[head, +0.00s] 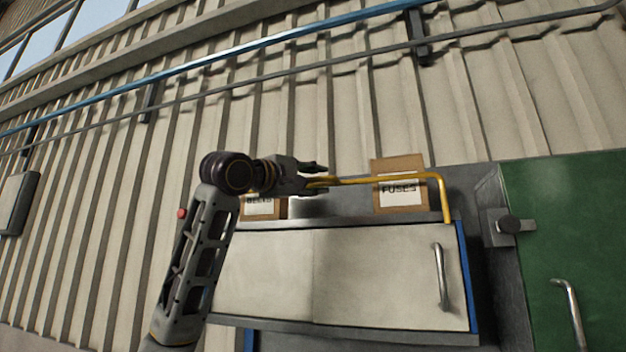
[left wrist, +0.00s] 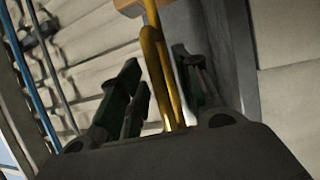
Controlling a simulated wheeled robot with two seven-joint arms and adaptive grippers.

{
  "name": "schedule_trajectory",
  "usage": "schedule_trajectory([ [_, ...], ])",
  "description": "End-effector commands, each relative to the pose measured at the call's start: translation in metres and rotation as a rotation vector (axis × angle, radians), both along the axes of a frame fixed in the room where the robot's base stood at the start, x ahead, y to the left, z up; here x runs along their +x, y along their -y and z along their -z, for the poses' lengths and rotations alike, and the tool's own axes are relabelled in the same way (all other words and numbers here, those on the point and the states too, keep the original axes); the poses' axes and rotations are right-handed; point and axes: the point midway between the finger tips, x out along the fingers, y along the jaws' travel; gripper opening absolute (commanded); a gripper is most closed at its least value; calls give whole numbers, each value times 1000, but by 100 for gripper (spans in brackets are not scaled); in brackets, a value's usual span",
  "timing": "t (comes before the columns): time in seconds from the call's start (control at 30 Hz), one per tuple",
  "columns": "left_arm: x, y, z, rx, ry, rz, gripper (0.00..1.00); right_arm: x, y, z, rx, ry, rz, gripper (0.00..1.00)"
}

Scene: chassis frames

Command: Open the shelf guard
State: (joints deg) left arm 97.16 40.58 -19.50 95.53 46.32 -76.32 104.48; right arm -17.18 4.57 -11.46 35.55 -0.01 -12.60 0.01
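The shelf guard is a yellow bar (head: 385,179) along the top front of a wall cabinet, bending down at its right end. In the left wrist view the yellow guard (left wrist: 165,70) runs between my fingers. My left gripper (head: 320,176) is at the guard's left part, near the boxes. Its fingers (left wrist: 158,90) stand apart on either side of the bar, with a gap visible on the left side. The gripper hides the guard's left end in the head view. My right gripper is in neither view.
A cardboard box marked FUSES (head: 398,200) and a box marked BELTS (head: 260,207) stand on the shelf behind the guard. The cabinet (head: 350,270) has pale doors with a metal handle (head: 440,277). A green door (head: 575,240) is at the right.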

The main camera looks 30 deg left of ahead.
Motion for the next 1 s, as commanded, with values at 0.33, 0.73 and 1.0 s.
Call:
schedule_trajectory([
  [0.33,0,0,0,0,0,0,12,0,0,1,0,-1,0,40],
  [0.73,0,0,1,0,-1,0,0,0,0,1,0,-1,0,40],
  [1.0,-1,1,2,4,9,0,0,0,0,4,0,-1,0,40],
])
